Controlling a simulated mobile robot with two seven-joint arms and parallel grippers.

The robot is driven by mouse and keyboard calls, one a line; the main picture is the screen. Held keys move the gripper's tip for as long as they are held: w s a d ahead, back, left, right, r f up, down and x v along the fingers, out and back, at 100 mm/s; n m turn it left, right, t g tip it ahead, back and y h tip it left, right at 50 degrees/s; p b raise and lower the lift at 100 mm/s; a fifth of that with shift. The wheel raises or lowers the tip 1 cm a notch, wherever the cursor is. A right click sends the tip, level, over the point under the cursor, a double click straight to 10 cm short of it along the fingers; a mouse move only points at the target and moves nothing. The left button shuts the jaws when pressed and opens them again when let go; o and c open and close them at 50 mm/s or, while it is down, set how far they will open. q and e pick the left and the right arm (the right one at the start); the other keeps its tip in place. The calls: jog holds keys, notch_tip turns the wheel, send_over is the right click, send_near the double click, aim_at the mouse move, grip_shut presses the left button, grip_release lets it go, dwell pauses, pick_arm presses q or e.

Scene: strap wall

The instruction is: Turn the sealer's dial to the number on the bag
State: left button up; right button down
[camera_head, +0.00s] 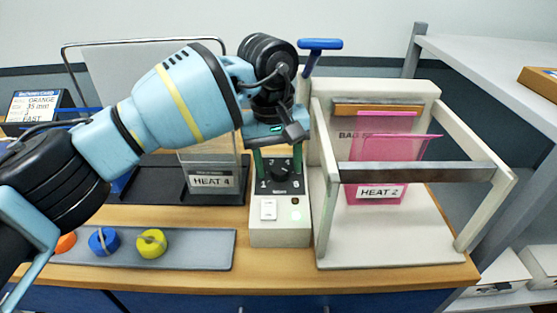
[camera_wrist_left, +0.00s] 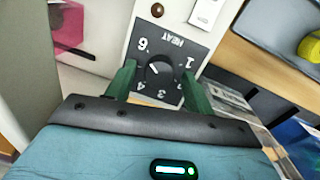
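The sealer (camera_head: 425,92) is a pale machine with a raised frame. Its control box (camera_head: 279,236) carries a black dial (camera_head: 280,172), which also shows in the left wrist view (camera_wrist_left: 161,72) amid numbers. The dial's white mark points up-left in that view, near the 6; a finger hides the 5 side. A pink bag (camera_head: 385,160) labelled HEAT 2 (camera_head: 380,191) hangs in the sealer. My left gripper (camera_head: 278,160) is over the panel; its green fingers (camera_wrist_left: 160,82) stand open either side of the dial, with gaps visible. My right gripper is out of view.
A blue T-handle (camera_head: 320,44) rises beside my left wrist. A clear bag marked HEAT 4 (camera_head: 212,180) stands in a black rack left of the control box. A grey tray (camera_head: 200,249) holds orange, blue and yellow round pieces. A grey shelf (camera_head: 490,65) stands right.

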pick_arm(q)
jog(key=c, duration=0.9)
jog(key=shift+o, duration=0.2)
